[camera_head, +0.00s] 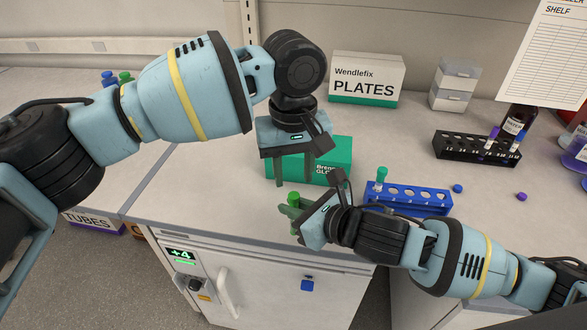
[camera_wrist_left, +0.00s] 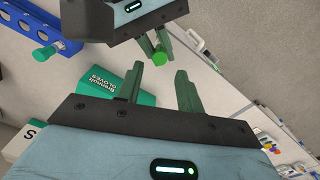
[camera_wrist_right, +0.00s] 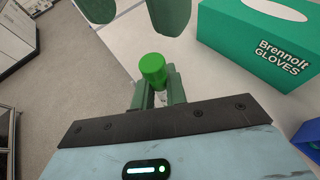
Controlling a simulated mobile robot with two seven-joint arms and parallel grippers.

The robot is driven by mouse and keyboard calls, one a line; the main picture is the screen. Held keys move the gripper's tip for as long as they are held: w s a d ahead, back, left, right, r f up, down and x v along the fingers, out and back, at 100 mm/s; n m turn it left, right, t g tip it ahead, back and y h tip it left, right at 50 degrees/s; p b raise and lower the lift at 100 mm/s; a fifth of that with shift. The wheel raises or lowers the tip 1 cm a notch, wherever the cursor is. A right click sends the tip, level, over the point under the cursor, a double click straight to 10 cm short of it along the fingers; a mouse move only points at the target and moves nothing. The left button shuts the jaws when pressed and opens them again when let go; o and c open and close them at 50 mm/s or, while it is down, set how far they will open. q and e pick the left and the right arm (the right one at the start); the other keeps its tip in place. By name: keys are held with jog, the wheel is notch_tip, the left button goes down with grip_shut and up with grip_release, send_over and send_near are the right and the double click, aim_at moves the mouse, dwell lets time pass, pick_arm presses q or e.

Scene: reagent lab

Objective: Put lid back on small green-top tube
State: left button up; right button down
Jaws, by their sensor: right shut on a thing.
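A green-topped tube (camera_wrist_right: 153,70) is clamped between the fingers of my right gripper (camera_head: 298,212). Its bright green lid (camera_head: 294,198) sits on top, with a clear part just visible below it in the right wrist view. The lid also shows in the left wrist view (camera_wrist_left: 159,57). The fingers hide most of the tube. My left gripper (camera_wrist_left: 171,86) is open and empty, above the held tube, its fingers pointing down and apart from the lid. Another green-topped tube (camera_head: 382,176) stands upright in the blue rack (camera_head: 433,203) to the right.
A green glove box (camera_head: 338,158) stands just behind the grippers. A blue cap (camera_head: 457,188) and a purple cap (camera_head: 521,196) lie loose on the bench. A black rack (camera_head: 470,150) with tubes and a white-green plates box (camera_head: 365,78) are farther back. The bench's front edge is close.

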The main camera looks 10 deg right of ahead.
aim_at(294, 195)
pick_arm(q)
jog(key=shift+r+n, duration=1.7)
jog(key=shift+n, duration=0.6)
jog(key=shift+f, duration=0.1)
jog(key=shift+f, duration=3.9)
grip_shut()
jog(key=m, duration=0.6)
jog(key=shift+m, duration=0.4)
